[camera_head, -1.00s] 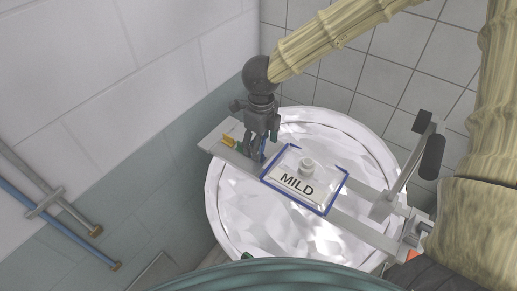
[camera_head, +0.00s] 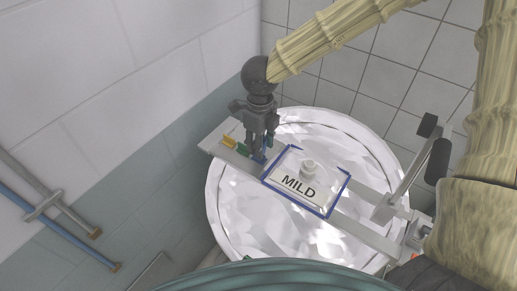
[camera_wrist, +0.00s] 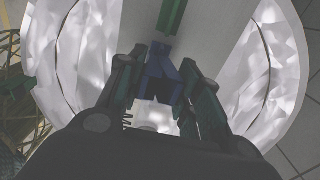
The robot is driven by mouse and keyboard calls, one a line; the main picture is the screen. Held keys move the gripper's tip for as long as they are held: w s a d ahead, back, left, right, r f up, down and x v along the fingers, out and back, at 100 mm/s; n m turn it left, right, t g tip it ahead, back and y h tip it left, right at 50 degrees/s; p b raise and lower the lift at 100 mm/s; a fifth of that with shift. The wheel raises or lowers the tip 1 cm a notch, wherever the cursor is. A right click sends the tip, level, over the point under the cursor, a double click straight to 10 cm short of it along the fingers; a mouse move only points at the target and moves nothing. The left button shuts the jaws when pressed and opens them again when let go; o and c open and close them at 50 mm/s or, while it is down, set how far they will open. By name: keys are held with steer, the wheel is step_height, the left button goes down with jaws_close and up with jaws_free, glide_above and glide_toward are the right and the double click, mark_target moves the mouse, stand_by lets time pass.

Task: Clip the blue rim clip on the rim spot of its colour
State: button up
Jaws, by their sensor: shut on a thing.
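The blue rim clip (camera_wrist: 160,75) is between the fingertips of my gripper (camera_wrist: 158,88) in the wrist view, and the fingers are shut on it. In the head view my gripper (camera_head: 262,150) points down over the left part of a pale plate, with the blue clip (camera_head: 260,157) just showing at the fingertips. I cannot tell whether the clip still touches the plate. No blue rim spot is clearly visible.
A drum with a shiny white liner (camera_head: 232,221) lies under the pale plate (camera_head: 214,136). A blue-framed MILD label (camera_head: 299,187) with a white knob (camera_head: 309,166) is right of my gripper. A lever with a black handle (camera_head: 438,160) stands at right. A tiled wall with pipes (camera_head: 62,222) is left.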

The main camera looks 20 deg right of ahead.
steer(key=shift+p, duration=0.5)
steer(key=shift+c, duration=0.5)
steer(key=shift+c, duration=0.9)
steer(key=shift+r, duration=0.15)
steer(key=shift+s+a+r+p, duration=0.15)
steer(key=shift+r+p, duration=1.05)
steer(key=shift+p, duration=0.15)
steer(key=shift+s+a+r+p, duration=0.1)
steer(key=shift+r+p, duration=1.1)
steer(key=shift+p, duration=0.1)
